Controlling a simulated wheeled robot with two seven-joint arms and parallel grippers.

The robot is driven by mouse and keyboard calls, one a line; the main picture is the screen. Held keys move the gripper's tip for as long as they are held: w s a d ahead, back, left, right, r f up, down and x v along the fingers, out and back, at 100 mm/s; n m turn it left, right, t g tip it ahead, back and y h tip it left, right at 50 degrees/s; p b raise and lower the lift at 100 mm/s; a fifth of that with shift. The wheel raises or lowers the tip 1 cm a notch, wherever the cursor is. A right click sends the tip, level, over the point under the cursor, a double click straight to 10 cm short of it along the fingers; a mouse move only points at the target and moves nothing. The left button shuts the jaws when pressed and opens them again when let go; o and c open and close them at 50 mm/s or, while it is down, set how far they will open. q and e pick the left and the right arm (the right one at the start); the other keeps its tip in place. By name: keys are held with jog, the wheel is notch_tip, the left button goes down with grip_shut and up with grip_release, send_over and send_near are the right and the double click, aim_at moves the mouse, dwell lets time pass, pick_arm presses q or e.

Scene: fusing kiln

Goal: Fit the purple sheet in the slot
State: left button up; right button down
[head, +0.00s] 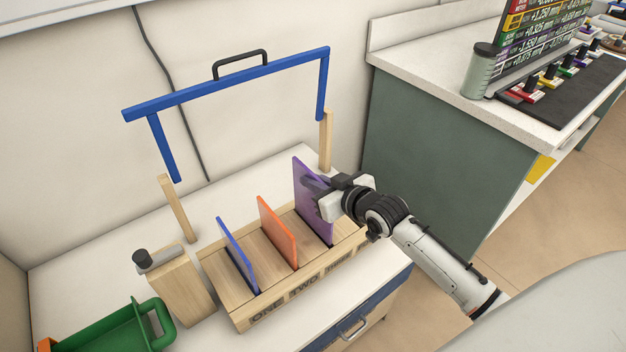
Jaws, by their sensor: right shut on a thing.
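The purple sheet (301,182) stands upright over the right-hand slot of the wooden rack (262,310). Its lower edge meets the dark slot line; I cannot tell how deep it sits. Its top is higher than the other sheets. My right gripper (322,197) comes in from the right and is shut on the sheet's right side, hiding part of it. An orange sheet (277,232) stands in the middle slot and a blue sheet (236,254) in the left slot. The rack front reads ONE, TWO and a third, partly unclear word. My left gripper is not in view.
A blue frame with a handle (232,82) rises on wooden posts behind the rack. A wooden block (178,288) and a green tray (113,334) stand at left. A counter with a grey jar (481,70) is at right.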

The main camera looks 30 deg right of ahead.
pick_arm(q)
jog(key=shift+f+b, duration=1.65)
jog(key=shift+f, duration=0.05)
pick_arm(e)
jog(key=shift+f, duration=2.6)
pick_arm(q)
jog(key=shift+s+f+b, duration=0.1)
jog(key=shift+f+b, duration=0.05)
jog(key=shift+b, duration=0.4)
pick_arm(e)
jog(key=shift+f, duration=0.8)
